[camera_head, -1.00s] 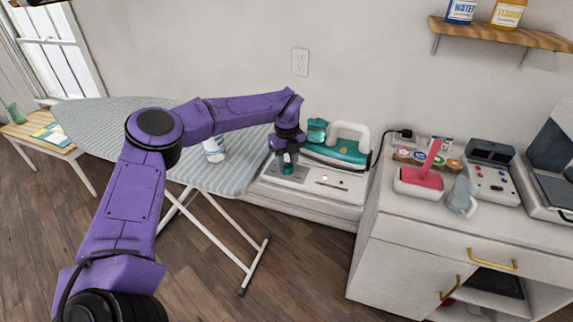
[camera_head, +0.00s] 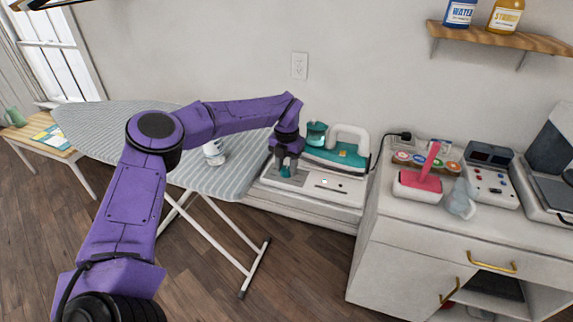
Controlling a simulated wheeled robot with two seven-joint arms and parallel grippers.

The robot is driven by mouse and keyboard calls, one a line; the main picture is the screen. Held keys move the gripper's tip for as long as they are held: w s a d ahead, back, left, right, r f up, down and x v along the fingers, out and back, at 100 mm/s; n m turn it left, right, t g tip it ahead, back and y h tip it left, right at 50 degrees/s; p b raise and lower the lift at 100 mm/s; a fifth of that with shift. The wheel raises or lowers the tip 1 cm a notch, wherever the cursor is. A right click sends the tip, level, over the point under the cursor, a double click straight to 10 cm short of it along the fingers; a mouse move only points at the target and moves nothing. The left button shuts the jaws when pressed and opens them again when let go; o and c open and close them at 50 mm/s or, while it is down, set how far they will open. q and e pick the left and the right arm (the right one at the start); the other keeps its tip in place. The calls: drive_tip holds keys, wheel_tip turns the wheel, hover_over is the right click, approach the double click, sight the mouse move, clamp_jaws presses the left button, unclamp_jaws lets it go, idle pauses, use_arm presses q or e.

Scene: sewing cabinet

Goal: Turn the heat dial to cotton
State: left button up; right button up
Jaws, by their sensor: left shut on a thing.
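The heat dial (camera_head: 286,171) is a small teal knob on the left part of the white iron station (camera_head: 335,193). My left gripper (camera_head: 286,168) points down over it, with its fingers around the knob and shut on it. The fingers and wrist hide most of the dial, so its pointer and the marks around it cannot be read. The teal and white iron (camera_head: 340,153) rests at the back of the station. My right gripper is not in view.
The striped ironing board (camera_head: 235,177) lies left of the station, with a white spray bottle (camera_head: 214,152) on it.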

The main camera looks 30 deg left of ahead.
use_arm(q)
drive_tip(key=m, duration=0.2)
drive_tip(key=m+p, duration=0.1)
drive_tip(key=m, duration=0.3)
drive_tip(key=shift+s+d+f, duration=0.1)
drive_tip(key=shift+s+f, duration=0.1)
drive_tip(key=shift+f, duration=0.05)
drive_tip(key=m+p, duration=0.1)
drive_tip(key=m, duration=0.4)
drive_tip(key=shift+m+p, duration=0.3)
drive_tip(key=shift+m, duration=0.1)
drive_tip(key=o, duration=1)
drive_tip(key=shift+o, duration=0.2)
drive_tip(key=shift+w, duration=0.1)
drive_tip(key=shift+r, duration=0.1)
